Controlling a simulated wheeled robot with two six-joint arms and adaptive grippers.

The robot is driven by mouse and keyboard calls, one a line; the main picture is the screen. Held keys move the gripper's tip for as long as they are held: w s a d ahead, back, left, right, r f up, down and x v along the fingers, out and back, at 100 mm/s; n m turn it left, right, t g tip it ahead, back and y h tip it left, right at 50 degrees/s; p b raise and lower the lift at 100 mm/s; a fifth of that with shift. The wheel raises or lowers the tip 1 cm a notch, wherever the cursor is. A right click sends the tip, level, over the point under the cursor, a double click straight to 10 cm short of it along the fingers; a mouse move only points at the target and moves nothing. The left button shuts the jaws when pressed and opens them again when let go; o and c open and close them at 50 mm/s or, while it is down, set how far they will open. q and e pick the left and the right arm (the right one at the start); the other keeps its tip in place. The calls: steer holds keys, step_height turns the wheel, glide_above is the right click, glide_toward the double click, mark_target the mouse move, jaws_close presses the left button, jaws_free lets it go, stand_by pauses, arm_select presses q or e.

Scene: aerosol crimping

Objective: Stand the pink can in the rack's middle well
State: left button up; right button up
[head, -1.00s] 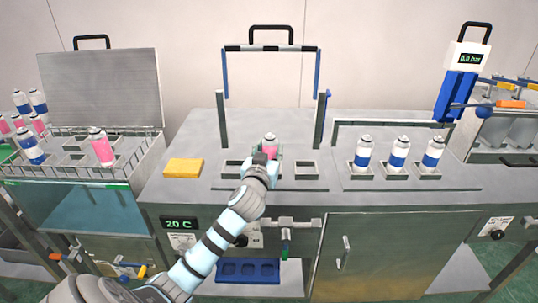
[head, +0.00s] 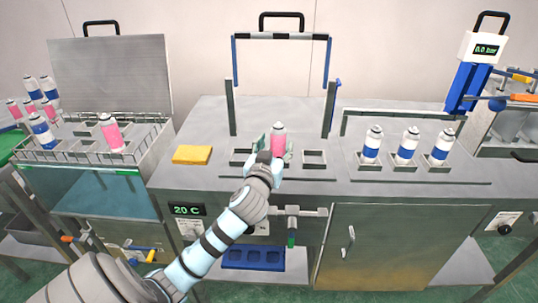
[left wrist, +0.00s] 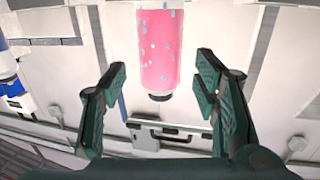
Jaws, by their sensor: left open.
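The pink can (head: 278,136) stands upright at the middle well of the rack (head: 314,169), on the central bench. Its base and the well are hidden behind my left gripper. The rack's left and right wells look empty. My left gripper (head: 274,150) is open, with one green finger on each side of the can. In the left wrist view the pink can (left wrist: 158,45) fills the gap beyond the spread fingers of my left gripper (left wrist: 162,66), with clear space on both sides. My right gripper is not in view.
A yellow sponge-like block (head: 192,155) lies left of the rack. Several blue-banded cans (head: 406,147) stand in wells to the right. Another pink can (head: 111,134) stands in the wire basket at left. A raised frame (head: 231,105) stands behind the rack.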

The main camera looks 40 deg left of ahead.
arm_select(q)
steer(key=v, duration=0.8)
steer(key=shift+p, duration=0.3)
